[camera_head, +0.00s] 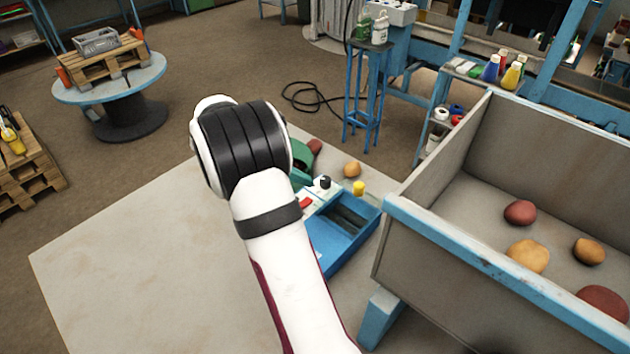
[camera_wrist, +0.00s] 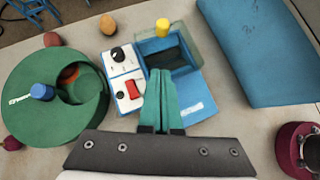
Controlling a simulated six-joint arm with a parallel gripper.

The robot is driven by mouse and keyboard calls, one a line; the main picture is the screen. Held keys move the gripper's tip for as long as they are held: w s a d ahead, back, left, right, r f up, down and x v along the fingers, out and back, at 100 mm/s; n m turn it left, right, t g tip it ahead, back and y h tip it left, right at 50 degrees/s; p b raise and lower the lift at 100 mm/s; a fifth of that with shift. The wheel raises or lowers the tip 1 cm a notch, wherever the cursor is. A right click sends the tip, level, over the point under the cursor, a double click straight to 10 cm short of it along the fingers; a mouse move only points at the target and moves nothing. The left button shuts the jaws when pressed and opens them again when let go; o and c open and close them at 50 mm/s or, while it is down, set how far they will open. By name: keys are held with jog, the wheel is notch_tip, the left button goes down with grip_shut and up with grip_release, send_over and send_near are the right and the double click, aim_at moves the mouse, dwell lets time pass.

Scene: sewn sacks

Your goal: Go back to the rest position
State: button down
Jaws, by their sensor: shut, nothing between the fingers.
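My gripper (camera_wrist: 161,75) shows in the wrist view with its two teal fingers pressed together and nothing between them. It is above the blue machine (camera_wrist: 197,95), which has a white panel with a black dial and a red switch (camera_wrist: 133,89). In the head view my arm's black-and-white joint hides the gripper. The same blue machine (camera_head: 347,243) stands partly behind my arm there. I cannot tell how high the fingertips are above it.
A green rounded unit with a blue knob (camera_wrist: 42,91) stands left of the machine. Round red and tan lumps lie around it, one tan (camera_head: 352,169). A blue-rimmed trough (camera_head: 470,250) holding several lumps stands at right. The table's left part (camera_head: 150,260) is clear.

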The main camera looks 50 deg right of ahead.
jog(key=s+a+r+m+t+y, duration=0.1)
jog(key=s+a+m+y, duration=0.2)
jog(key=s+a+m, duration=0.3)
jog(key=s+a+r+m+t+y, duration=0.1)
jog(key=s+a+m+y, duration=0.2)
jog(key=a, duration=1.3)
jog(key=s+a+r+m+t+y, duration=0.1)
jog(key=s+a+m+y, duration=0.2)
jog(key=s+a+m, duration=0.6)
jog(key=s+a, duration=0.1)
jog(key=s, duration=0.3)
jog(key=shift+s+a+r+t+y, duration=0.15)
jog(key=shift+a+r+t+y, duration=0.2)
jog(key=shift+a+t+y, duration=0.05)
